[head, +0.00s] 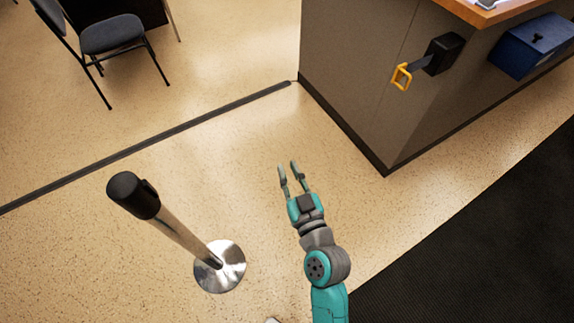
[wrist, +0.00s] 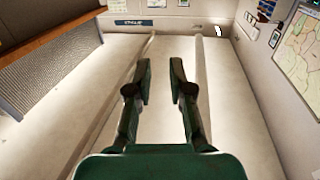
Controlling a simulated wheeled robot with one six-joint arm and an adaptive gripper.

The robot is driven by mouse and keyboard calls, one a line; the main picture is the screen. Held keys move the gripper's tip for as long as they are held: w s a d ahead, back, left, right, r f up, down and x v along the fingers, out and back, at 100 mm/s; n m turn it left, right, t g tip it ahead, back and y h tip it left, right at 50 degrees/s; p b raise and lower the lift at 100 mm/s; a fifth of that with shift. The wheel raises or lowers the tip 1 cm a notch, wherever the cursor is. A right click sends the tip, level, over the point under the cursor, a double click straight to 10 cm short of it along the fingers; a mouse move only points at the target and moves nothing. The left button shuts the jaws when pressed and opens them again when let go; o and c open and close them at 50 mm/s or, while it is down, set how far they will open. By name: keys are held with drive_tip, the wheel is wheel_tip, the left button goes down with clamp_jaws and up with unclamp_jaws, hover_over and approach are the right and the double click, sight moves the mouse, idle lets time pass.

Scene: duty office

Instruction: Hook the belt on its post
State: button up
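The belt end is a yellow loop (head: 402,77) on a short dark strap, sticking out of a black belt housing (head: 443,54) on the side of the counter in the head view. The post (head: 182,238) is chrome with a black head (head: 133,195) and a round shiny base, standing at lower left. My gripper (head: 289,164) is open and empty. It is between the post and the counter, apart from both. In the wrist view the gripper's two fingers (wrist: 160,72) are spread with nothing between them. Neither belt nor post shows in the wrist view.
The grey counter (head: 350,85) with a wooden top fills the upper right, with a blue box (head: 533,46) on its side. A chair (head: 112,36) stands at upper left. A dark strip (head: 150,143) crosses the floor. A black mat (head: 480,240) lies at lower right.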

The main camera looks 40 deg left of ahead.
drive_tip(key=shift+v, duration=2.05)
